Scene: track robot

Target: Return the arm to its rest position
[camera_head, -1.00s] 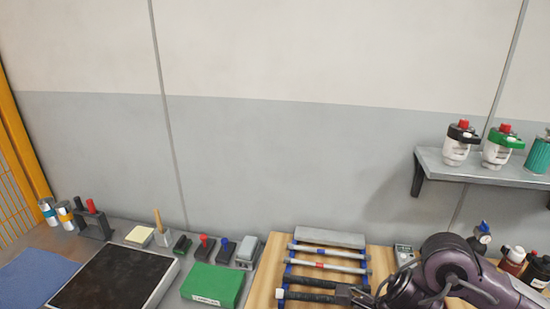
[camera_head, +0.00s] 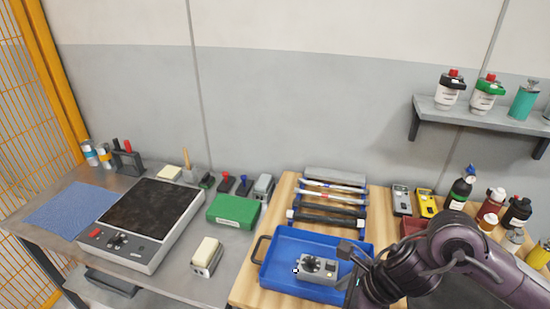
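My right arm (camera_head: 410,268), dark purple, comes in from the lower right. Its gripper (camera_head: 352,270) is over the right part of a blue tray (camera_head: 275,242), pointing left. Two dark fingertips appear apart with nothing clearly between them, so it looks open. A grey device with a black knob (camera_head: 318,267) lies in the tray just left of the fingers; I cannot tell whether they touch it. The arm hides the tray's right side. My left gripper is out of view.
A wooden board (camera_head: 250,290) bears the tray and a rack of rods (camera_head: 330,198). Left are a black-topped scale (camera_head: 150,212), a green box (camera_head: 233,210) and a blue cloth (camera_head: 70,208). Bottles (camera_head: 462,187) stand at right below a wall shelf (camera_head: 480,115).

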